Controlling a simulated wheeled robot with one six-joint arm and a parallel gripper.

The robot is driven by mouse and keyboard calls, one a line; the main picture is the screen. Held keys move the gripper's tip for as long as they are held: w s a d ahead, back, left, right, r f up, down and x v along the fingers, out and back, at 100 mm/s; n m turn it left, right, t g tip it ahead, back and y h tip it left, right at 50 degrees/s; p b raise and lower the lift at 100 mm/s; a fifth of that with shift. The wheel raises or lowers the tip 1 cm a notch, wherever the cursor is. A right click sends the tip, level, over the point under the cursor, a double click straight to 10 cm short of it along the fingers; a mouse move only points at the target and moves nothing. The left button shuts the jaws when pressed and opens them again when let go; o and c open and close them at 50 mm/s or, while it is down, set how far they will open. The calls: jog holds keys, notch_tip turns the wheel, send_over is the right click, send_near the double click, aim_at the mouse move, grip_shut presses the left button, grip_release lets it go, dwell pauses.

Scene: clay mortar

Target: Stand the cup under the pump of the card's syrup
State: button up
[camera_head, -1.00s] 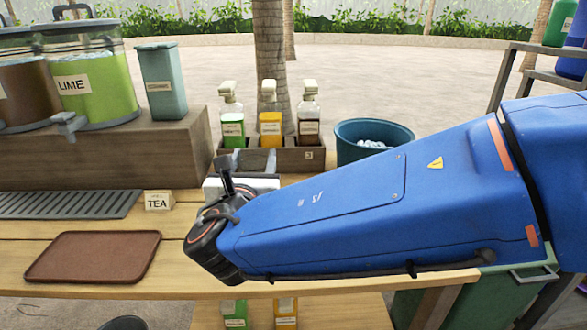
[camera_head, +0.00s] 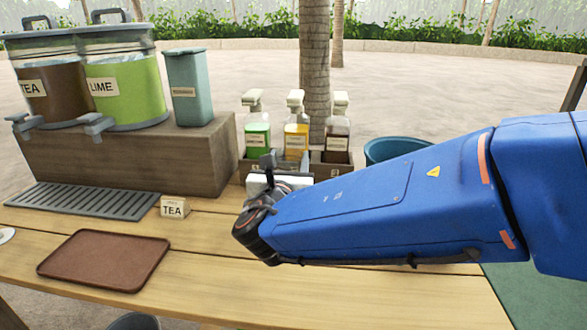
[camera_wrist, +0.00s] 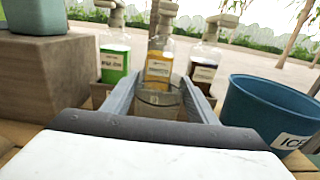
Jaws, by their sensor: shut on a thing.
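My gripper (camera_wrist: 160,92) is shut on a clear cup (camera_wrist: 158,106), which stands upright between its fingers in the wrist view. Behind the cup are the pump bottles: one with green syrup (camera_wrist: 115,62), one with orange syrup (camera_wrist: 159,62), one with dark syrup (camera_wrist: 204,68). The cup overlaps the lower part of the orange bottle; whether it is under that pump I cannot tell. In the head view the green (camera_head: 256,135), orange (camera_head: 296,137) and dark (camera_head: 337,138) bottles stand in a rack, and my wrist hides the cup. A small card (camera_head: 173,207) reads TEA.
A blue ice bucket (camera_wrist: 262,105) stands right of the bottles. Tea (camera_head: 52,92) and lime (camera_head: 128,88) dispensers and a teal container (camera_head: 188,87) stand on a wooden block (camera_head: 130,165) at left. A drip grate (camera_head: 85,200) and brown tray (camera_head: 104,260) lie on the counter.

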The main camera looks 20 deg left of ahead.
jog(key=x, duration=0.8)
jog(key=shift+w, duration=0.4)
notch_tip(320, 180, down, 7)
jog(key=o, duration=1.4)
jog(key=shift+f, duration=0.15)
jog(key=shift+o, duration=0.2)
